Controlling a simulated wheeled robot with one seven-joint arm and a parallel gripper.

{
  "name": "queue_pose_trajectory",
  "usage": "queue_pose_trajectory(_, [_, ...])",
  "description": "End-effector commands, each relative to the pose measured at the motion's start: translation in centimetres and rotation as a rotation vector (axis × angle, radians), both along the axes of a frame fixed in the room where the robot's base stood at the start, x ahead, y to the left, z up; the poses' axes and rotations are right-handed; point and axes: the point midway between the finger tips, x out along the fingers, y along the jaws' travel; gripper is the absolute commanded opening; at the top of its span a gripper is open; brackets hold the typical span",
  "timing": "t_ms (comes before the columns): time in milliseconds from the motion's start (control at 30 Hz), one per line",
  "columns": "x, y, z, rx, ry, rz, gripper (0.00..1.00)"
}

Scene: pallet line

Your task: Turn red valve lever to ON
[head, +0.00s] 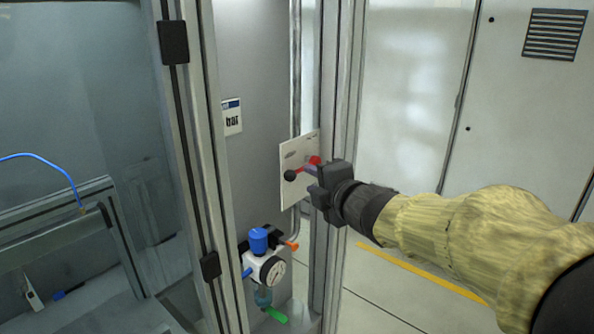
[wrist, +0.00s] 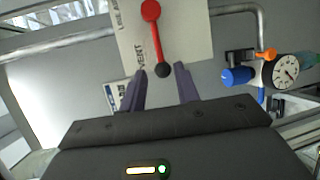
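The red valve lever (head: 303,168) sits on a white plate (head: 295,150) fixed to the frame, with a black ball (head: 290,176) at its free end. In the wrist view the red lever (wrist: 156,32) runs from a round red hub to the black ball (wrist: 163,71), near printed text reading "VENT". My gripper (head: 312,180) is at the plate, close to the lever. In the wrist view my gripper (wrist: 160,78) is open, its two fingers apart with the ball end between or just beyond their tips. I cannot tell whether they touch it.
Below the plate is a regulator with a blue knob (head: 258,240), a round gauge (head: 272,270) and an orange fitting (head: 292,245). A vertical metal post (head: 335,100) stands right behind the gripper. A grey pipe (wrist: 262,45) runs near the plate. A cabinet (head: 410,90) stands at right.

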Motion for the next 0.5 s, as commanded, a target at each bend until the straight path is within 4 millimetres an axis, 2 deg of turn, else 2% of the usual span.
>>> queue_pose_trajectory(500, [6.8, 3.8, -1.3, 0.003, 0.002, 0.002, 0.32])
